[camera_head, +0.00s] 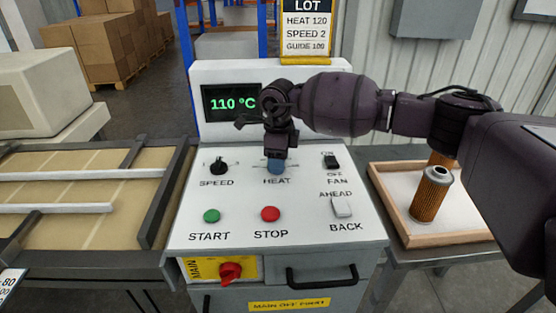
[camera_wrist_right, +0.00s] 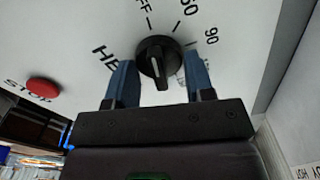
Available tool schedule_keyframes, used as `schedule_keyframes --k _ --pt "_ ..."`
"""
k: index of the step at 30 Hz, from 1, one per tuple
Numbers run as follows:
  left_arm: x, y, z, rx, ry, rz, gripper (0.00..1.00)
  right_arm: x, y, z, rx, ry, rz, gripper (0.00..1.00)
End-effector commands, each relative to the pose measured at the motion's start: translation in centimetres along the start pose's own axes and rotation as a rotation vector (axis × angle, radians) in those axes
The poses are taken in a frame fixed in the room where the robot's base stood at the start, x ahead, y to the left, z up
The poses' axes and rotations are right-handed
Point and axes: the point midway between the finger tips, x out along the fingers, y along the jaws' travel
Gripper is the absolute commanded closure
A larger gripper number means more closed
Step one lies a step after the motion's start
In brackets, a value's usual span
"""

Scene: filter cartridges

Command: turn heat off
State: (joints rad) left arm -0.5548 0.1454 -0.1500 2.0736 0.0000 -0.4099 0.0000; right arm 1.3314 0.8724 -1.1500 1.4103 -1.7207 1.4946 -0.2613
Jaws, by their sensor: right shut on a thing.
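The black heat knob (camera_wrist_right: 157,58) shows in the right wrist view, with a white pointer line and scale marks OFF, 60 and 90 near it. The pointer is turned away from OFF, toward the lower part of that view. My right gripper (camera_head: 277,166) is over the HEAT label on the white control panel (camera_head: 240,190). Its blue fingers (camera_wrist_right: 160,82) stand on both sides of the knob, shut on it. In the head view the gripper hides the knob. The display (camera_head: 232,103) reads 110 °C in green. My left gripper is not in view.
A wooden tray (camera_head: 460,240) with a filter cartridge (camera_head: 431,195) stands right. A conveyor (camera_head: 80,220) is left.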

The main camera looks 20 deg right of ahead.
Motion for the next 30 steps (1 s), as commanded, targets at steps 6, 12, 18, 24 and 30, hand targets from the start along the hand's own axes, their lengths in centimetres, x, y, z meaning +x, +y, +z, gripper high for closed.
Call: schedule_keyframes --k 6,12,18,24,30 --pt "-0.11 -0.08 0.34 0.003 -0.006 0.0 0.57 0.03 -0.04 -0.02 -0.058 0.0 0.0 0.75" --pt "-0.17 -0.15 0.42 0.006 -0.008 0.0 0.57 0.0 -0.04 -0.01 -0.074 0.0 0.0 0.75" --pt "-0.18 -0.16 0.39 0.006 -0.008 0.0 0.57 -0.02 -0.04 0.0 -0.075 0.0 0.0 0.75" --pt "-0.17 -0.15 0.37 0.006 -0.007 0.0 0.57 -0.02 -0.04 0.01 -0.074 0.0 0.0 0.38" --pt "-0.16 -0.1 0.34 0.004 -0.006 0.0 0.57 -0.02 -0.04 0.01 -0.074 0.0 0.0 0.28"
